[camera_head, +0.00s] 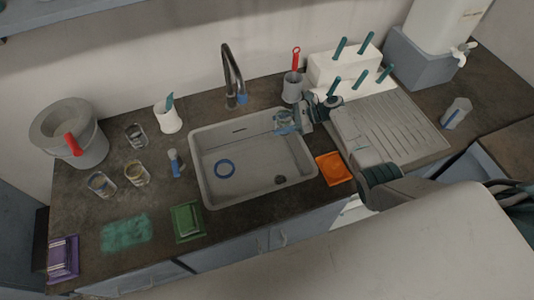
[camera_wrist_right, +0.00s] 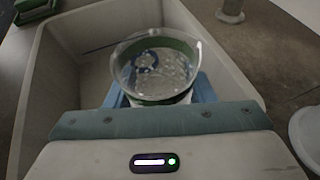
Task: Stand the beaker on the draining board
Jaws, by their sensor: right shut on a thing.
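My right gripper (camera_head: 292,123) is shut on a clear glass beaker (camera_head: 283,117) above the right side of the grey sink. In the right wrist view the beaker (camera_wrist_right: 155,65) looks upright, with a green band, between the blue fingers (camera_wrist_right: 158,92); its mouth is open towards the camera. The grey ribbed draining board (camera_head: 412,120) lies right of the sink, and my right arm covers part of it. The beaker is left of the board, apart from it. My left gripper is not in view.
A white rack with teal pegs (camera_head: 335,68) stands at the board's back. A cup with a red-handled tool (camera_head: 292,88) is behind the beaker. An orange mat (camera_head: 333,168) lies in front. Several glasses stand left.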

